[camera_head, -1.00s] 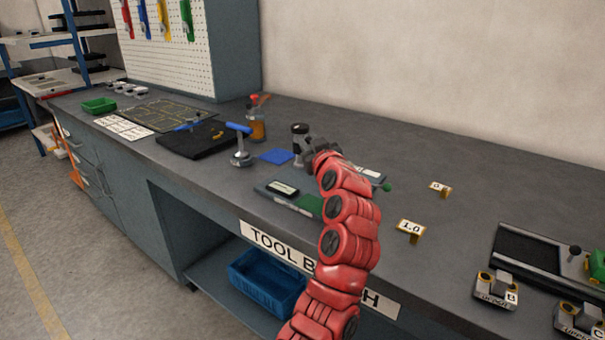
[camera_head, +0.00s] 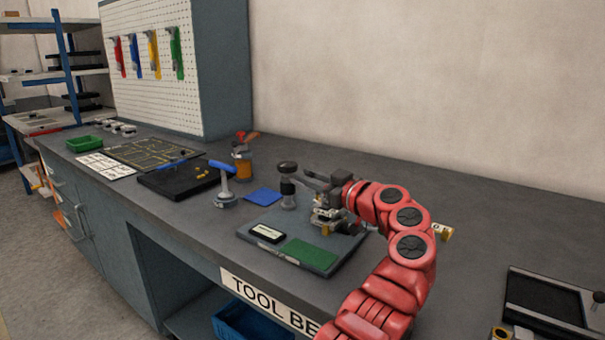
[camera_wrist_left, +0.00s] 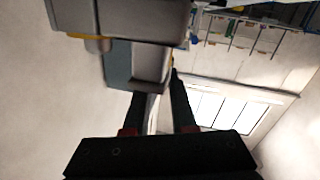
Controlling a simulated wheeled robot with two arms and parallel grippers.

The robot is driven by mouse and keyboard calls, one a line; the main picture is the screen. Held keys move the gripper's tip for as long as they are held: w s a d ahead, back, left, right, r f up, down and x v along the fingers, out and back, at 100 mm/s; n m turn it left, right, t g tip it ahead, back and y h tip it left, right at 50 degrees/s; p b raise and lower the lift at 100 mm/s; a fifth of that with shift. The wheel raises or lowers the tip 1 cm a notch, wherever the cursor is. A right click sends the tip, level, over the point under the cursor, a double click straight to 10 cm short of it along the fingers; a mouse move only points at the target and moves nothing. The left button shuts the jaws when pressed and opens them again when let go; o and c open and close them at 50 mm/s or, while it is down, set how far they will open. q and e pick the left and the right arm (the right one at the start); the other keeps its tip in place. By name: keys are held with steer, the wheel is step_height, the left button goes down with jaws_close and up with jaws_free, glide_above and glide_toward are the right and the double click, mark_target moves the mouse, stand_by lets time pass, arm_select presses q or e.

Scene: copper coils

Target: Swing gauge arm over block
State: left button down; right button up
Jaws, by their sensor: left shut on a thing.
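My left gripper (camera_head: 318,181) reaches leftward over the back of the grey gauge plate (camera_head: 258,238), beside a black-topped gauge post (camera_head: 288,188). A metallic block with yellow trim (camera_head: 329,213) sits on the plate just below the gripper. In the left wrist view, the two dark fingers (camera_wrist_left: 162,112) are closed at a grey block-like piece (camera_wrist_left: 135,67). I cannot tell whether this piece belongs to the gauge arm or to the block. The gauge arm is not clearly distinguishable from the gripper in the head view. My right gripper is not in view.
A yellow labelled marker (camera_head: 443,231) is right of my arm; the bench behind is clear.

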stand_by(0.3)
arm_select(q)
steer(key=c, duration=0.7)
jaws_free()
steer(key=shift+w+f, duration=0.1)
steer(key=shift+c, duration=0.2)
steer(key=p+v, duration=0.1)
steer(key=v, duration=1.1)
steer(key=shift+p, duration=0.35)
